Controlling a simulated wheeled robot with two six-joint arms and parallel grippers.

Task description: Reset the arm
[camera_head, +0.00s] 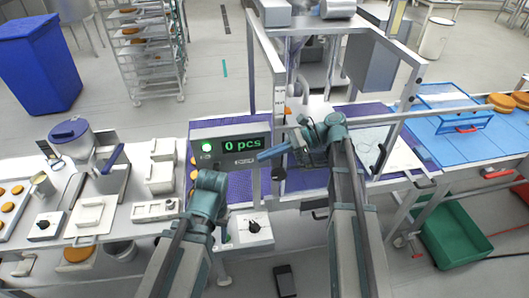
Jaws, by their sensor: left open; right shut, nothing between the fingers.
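My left arm comes in from the bottom left. The fingers are hard to make out; nothing is seen held. My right arm rises from the bottom centre and bends left at its teal joint. My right gripper (268,155) is shut and empty, just right of the counter display (231,146), which reads "0 pcs" in green with a green lamp. I cannot tell whether it touches the display.
A purple conveyor (358,116) runs behind my arms under a metal frame (255,70). The left bench holds a blue-lidded container (70,131), white boxes and brown rounds. A blue table (470,135) is at right, with a green crate (452,232) below it. A blue bin (36,65) stands at back left.

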